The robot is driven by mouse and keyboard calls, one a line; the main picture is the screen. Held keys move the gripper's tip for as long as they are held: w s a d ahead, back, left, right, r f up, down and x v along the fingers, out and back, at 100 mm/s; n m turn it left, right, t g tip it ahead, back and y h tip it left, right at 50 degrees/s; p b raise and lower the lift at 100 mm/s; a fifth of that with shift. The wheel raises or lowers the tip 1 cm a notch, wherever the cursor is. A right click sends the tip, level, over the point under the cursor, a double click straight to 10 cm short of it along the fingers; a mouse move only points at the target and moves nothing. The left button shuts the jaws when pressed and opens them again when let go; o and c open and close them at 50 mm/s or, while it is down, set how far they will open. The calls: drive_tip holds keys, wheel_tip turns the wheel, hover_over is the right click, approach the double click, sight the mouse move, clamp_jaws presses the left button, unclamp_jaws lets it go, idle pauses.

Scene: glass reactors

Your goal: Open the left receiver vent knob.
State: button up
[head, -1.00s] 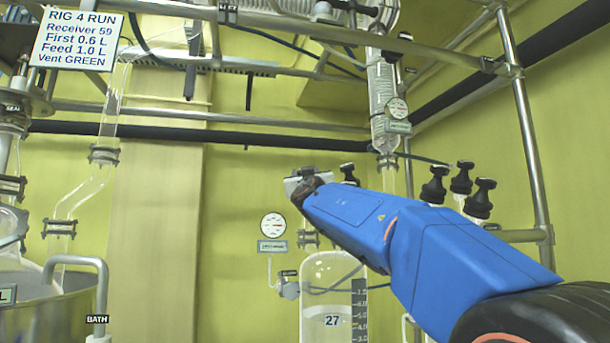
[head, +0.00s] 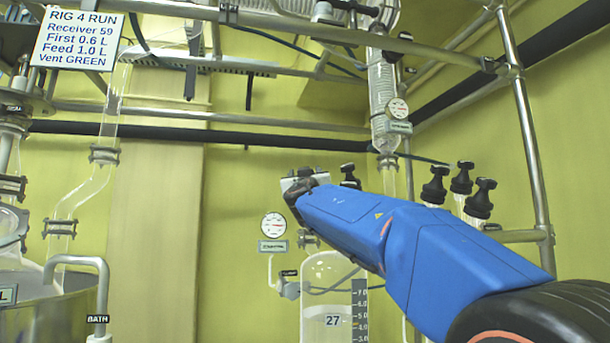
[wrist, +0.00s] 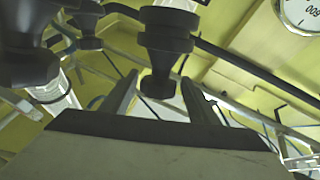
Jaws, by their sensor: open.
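In the wrist view a black knob (wrist: 165,45) with a wide cap and a narrower stem stands between the two fingers of my open gripper (wrist: 160,100). I see clear space on both sides of the stem, so the fingers do not seem to touch it. In the head view my gripper (head: 300,178) is at the far end of my blue arm, mostly hidden, above the glass receiver (head: 325,275) marked 27. A black knob (head: 349,172) shows just right of it; I cannot tell whether it is the same knob.
Several other black knobs (head: 434,185) stand to the right, above my arm. More dark knobs (wrist: 28,55) fill the wrist view's left side. A round gauge (head: 274,225) is left of the receiver. A sign (head: 76,38) reads "Vent GREEN". Metal rails (head: 300,122) cross behind.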

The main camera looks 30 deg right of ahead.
drive_tip(key=m+g+h, duration=0.7)
drive_tip(key=m+h, duration=0.1)
drive_tip(key=shift+w+m+g+h, duration=0.1)
drive_tip(key=shift+m+g+h, duration=0.2)
drive_tip(key=shift+h, duration=0.1)
drive_tip(key=m+g+h, duration=0.1)
drive_tip(key=m+g, duration=0.2)
drive_tip(key=shift+g+h, duration=0.3)
drive_tip(key=shift+g, duration=0.1)
drive_tip(key=shift+m+g, duration=0.3)
drive_tip(key=shift+g, duration=0.1)
